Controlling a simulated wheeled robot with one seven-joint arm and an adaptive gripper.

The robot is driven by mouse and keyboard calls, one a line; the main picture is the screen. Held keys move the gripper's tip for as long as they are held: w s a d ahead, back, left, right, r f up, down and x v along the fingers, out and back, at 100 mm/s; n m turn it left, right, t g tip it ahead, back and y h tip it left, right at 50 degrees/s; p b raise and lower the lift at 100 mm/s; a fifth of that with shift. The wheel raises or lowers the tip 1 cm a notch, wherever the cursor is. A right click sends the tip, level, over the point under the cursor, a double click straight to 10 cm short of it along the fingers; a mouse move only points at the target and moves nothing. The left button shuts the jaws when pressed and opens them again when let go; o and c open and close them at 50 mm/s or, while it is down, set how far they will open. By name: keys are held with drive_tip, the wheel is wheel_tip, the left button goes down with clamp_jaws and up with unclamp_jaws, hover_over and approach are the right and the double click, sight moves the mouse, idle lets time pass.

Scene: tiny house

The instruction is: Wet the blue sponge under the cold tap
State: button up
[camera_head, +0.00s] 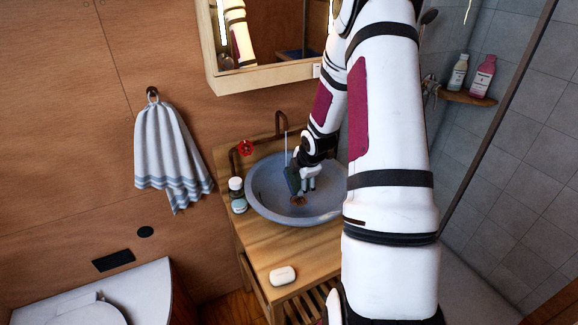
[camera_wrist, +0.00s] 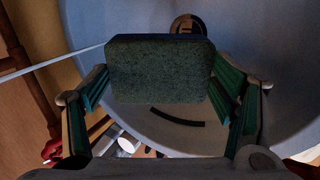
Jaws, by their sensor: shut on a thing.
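The sponge (camera_wrist: 160,75), dark blue-green in this light, is held between the fingers of my gripper (camera_wrist: 160,95). In the head view the sponge (camera_head: 292,180) is inside the blue-grey basin (camera_head: 262,200), with my gripper (camera_head: 303,178) beside it. A thin pale stream of water (camera_head: 286,145) drops from the brown pipe spout (camera_head: 281,115). In the wrist view the stream (camera_wrist: 50,62) reaches the sponge's upper left corner. A red tap handle (camera_head: 245,148) is left of the spout. I see no cold-tap handle; my arm covers the area to the right.
A wooden counter (camera_head: 262,255) holds the basin. Small jars (camera_head: 237,188) stand left of it, and a white soap bar (camera_head: 283,276) lies in front. A mirror cabinet (camera_head: 262,80) hangs above. A striped towel (camera_head: 170,150) hangs at left.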

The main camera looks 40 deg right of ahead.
drive_tip(key=s+a+r+p, duration=0.1)
drive_tip(key=s+r+p, duration=0.3)
drive_tip(key=shift+s+a, duration=0.25)
drive_tip(key=shift+a, duration=0.15)
idle(0.8)
